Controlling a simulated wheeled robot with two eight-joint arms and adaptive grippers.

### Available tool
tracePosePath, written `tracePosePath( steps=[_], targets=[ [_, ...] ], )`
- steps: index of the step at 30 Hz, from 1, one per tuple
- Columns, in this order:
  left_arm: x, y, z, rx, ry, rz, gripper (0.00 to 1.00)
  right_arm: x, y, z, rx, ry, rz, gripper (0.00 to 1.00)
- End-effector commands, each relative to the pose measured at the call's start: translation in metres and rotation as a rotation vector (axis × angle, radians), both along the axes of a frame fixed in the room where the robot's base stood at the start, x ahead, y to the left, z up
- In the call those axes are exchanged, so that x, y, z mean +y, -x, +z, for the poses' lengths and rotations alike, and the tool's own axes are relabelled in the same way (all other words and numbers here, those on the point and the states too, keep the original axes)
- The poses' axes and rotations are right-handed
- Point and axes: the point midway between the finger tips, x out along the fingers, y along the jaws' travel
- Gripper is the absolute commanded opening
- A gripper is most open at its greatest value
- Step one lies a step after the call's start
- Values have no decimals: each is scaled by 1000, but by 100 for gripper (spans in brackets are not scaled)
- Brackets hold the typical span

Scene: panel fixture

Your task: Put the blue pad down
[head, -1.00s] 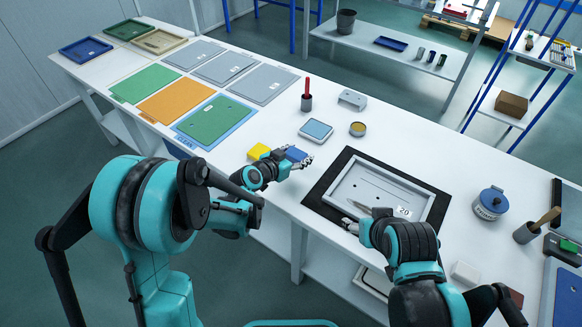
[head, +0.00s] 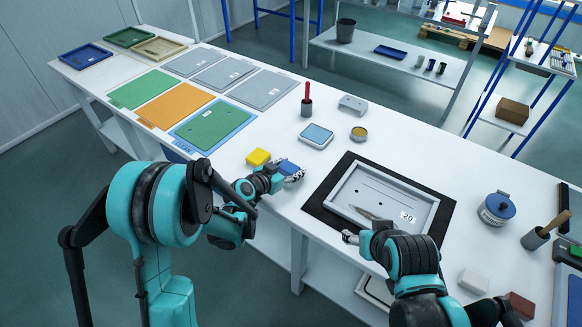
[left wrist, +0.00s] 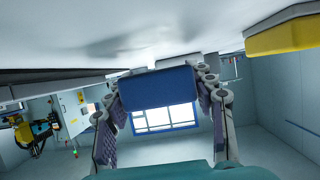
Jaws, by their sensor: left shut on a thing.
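The blue pad (head: 288,167) is between the fingers of my left gripper (head: 291,173), over the near edge of the white table. In the left wrist view, the blue pad (left wrist: 158,87) sits squarely between the two fingers, which are shut on it. Whether it touches the table is hard to tell. The yellow pad (head: 258,157) lies just left of it, and also shows at the upper right of the left wrist view (left wrist: 285,36). My right gripper (head: 350,237) is at the near edge of the grey framed panel (head: 428,215); its finger opening is unclear.
The panel lies on a black mat (head: 322,208). A blue-topped box (head: 316,135), a yellow-topped tin (head: 358,134) and a cup with a red tool (head: 306,106) stand behind the pads. A green plate on a blue sheet (head: 215,126) lies left. Table is clear between pads and box.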

Motion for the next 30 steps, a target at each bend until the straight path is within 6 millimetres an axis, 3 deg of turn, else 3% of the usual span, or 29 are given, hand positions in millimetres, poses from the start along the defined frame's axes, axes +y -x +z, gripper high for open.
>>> tracePosePath(
  steps=[10,11,12,13,23,27,30],
  targets=[
    [0,0,-7,0,0,0,27,0,0,0,0,0,0,62],
    [0,0,-8,0,0,0,62,0,0,0,0,0,0,62],
    [0,0,-8,0,0,0,73,0,0,0,0,0,0,62],
    [0,0,-7,0,0,0,75,0,0,0,0,0,0,62],
    [0,0,-6,0,0,0,75,0,0,0,0,0,0,62],
    [0,1,7,0,0,0,75,0,0,0,0,0,0,62],
    [13,17,17,1,1,3,75,0,0,12,0,0,0,62]
  ],
)
